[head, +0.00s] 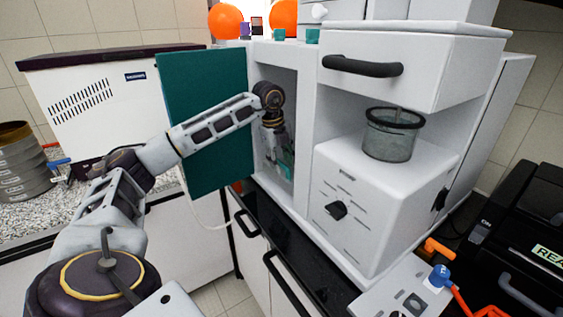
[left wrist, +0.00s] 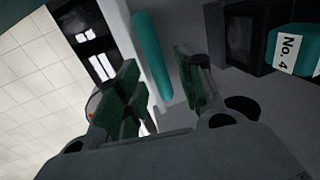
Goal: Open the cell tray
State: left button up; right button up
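No part in view is marked as the cell tray, so I cannot tell which it is. A white machine has a tall open compartment (head: 277,78), with a teal door panel (head: 205,118) swung out to its left. My left gripper (head: 278,150) points down inside that compartment. In the left wrist view its green-padded fingers (left wrist: 162,92) stand apart. A teal bar (left wrist: 153,55) shows between them in the picture; I see no clear contact. Beyond is a teal piece labelled "No. 4" (left wrist: 291,50) at a dark opening. My right gripper is out of view.
A closed white drawer with a black handle (head: 362,67) sits right of the compartment, above a glass sieve cup (head: 391,135) on a white unit. A black counter edge (head: 290,240) runs below. Orange balls (head: 225,21) stand on top. A black case (head: 520,235) is at right.

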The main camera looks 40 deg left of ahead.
pick_arm(q)
grip_shut()
dwell(0.3)
jog(key=shift+s, duration=0.1)
